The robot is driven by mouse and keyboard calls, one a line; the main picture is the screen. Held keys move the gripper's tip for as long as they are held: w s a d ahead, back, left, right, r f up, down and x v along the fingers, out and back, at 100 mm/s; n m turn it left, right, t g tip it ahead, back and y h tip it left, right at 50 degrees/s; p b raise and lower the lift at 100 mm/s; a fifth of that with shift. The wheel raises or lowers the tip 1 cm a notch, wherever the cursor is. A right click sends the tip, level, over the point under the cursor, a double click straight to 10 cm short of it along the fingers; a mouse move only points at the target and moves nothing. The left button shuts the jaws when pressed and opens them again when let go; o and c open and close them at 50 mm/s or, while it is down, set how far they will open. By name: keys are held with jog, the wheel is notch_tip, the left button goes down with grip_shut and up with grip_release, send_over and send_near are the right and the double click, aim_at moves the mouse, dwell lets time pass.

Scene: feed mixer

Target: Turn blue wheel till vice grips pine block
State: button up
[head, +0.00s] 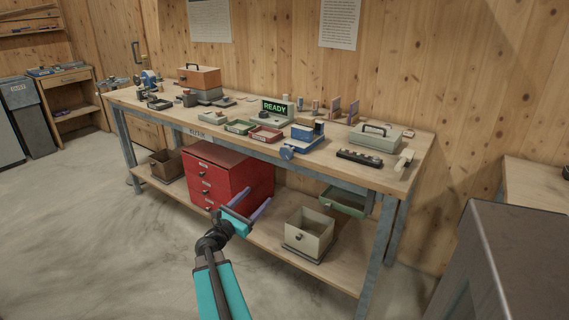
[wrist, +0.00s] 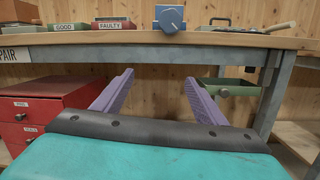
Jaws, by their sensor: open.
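A blue vice (head: 305,133) sits at the front edge of the workbench, right of the middle. Its blue wheel (head: 287,152) faces out over the front edge. In the wrist view the blue wheel (wrist: 171,20) is at the top centre, with a pale mark on its face. I cannot make out the pine block between the jaws. My gripper (head: 260,195) has purple fingers and is open and empty. It is in front of the bench, below the tabletop and apart from the wheel. In the wrist view the spread fingers (wrist: 159,76) point toward the bench, below the wheel.
The workbench (head: 340,172) carries green and red trays, a READY display (head: 275,108), a black rack (head: 359,157) and a grey case (head: 376,136). A red drawer cabinet (head: 228,175) and a cream bin (head: 309,234) stand on the lower shelf. Floor at left is clear.

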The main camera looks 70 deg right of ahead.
aim_at(284, 154)
jog(key=s+d+r+n+h+b, duration=0.1)
jog(key=s+d+r+n+h, duration=0.1)
jog(key=r, duration=0.4)
jog(key=shift+s+d+r+n+h+b, duration=0.4)
jog(key=shift+s+d+n, duration=0.2)
jog(key=shift+d, duration=0.3)
jog(key=shift+d, duration=0.1)
jog(key=shift+p+x, duration=0.35)
jog(key=shift+x, duration=6.45)
